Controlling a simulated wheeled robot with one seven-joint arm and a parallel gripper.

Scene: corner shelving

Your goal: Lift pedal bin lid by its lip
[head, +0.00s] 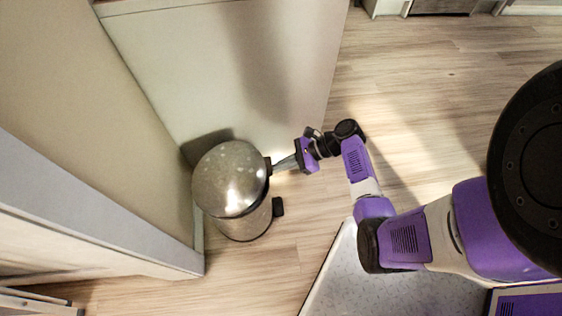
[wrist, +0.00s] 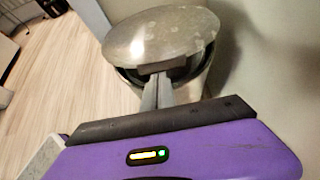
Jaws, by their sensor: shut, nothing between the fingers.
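The pedal bin (head: 243,222) is a round metal bin standing on the floor in the corner. Its shiny domed lid (head: 229,178) has a dark lip at the side facing my gripper (head: 275,166). In the wrist view the lid (wrist: 160,33) is ahead, with the dark lip (wrist: 155,67) at its near edge. My gripper (wrist: 157,84) is shut and empty, its fingertips at or just under the lip; I cannot tell whether they touch it. A dark band shows below the lid; I cannot tell whether it is an open gap or trim. The pedal (head: 278,207) sticks out low.
A pale panel (head: 235,70) stands close behind the bin, and a white wall edge (head: 100,195) is close on its left. Wooden floor (head: 420,85) is clear to the right of my gripper.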

